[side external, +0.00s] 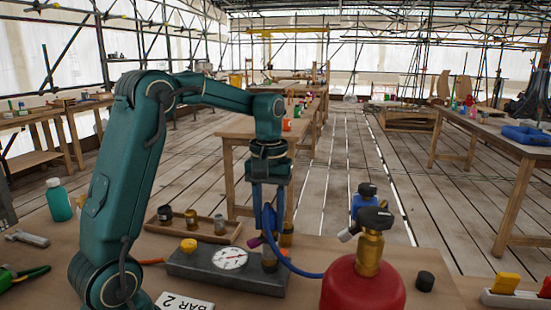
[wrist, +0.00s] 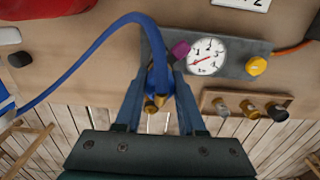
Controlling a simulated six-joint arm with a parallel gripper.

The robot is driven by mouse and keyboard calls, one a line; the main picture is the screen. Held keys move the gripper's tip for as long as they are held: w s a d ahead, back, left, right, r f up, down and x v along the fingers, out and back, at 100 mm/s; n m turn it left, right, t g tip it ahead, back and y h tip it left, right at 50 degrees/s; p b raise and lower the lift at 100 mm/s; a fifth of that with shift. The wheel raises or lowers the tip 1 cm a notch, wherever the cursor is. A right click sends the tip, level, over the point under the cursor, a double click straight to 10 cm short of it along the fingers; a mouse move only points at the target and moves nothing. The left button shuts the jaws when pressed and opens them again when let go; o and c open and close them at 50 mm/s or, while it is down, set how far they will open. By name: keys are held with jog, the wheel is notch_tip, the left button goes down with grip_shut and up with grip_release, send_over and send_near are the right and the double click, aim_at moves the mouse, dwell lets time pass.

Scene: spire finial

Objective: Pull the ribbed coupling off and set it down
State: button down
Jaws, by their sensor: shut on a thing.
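My gripper (side external: 268,205) points down over the right end of a dark grey block (side external: 205,264). Its fingers, also in the wrist view (wrist: 158,82), are shut on the coupling (wrist: 157,76) at the end of a blue hose (wrist: 88,55). The fingers hide much of the coupling, and its ribs are too small to make out. A purple part (wrist: 180,49) sits close beside it. Brass (side external: 269,262) shows below the fingers at the block; I cannot tell whether the coupling still touches it. The block carries a round gauge (side external: 230,258) and a yellow knob (side external: 188,245).
A red cylinder (side external: 362,288) with a brass valve (side external: 370,255) stands right of the block. A wooden tray (side external: 237,232) with several fittings lies behind it. A black cap (side external: 425,281) and a sign (side external: 185,303) lie on the bench. Bare bench shows around the cap.

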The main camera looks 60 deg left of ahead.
aim_at(271, 209)
jog(key=shift+r, duration=3)
jog(key=shift+d+r, duration=0.1)
jog(key=shift+d, duration=0.15)
jog(key=s+d+f+m, duration=0.2)
jog(key=s+d+m, duration=0.1)
jog(key=d+m, duration=0.4)
jog(key=shift+m, duration=1)
jog(key=shift+w, duration=0.1)
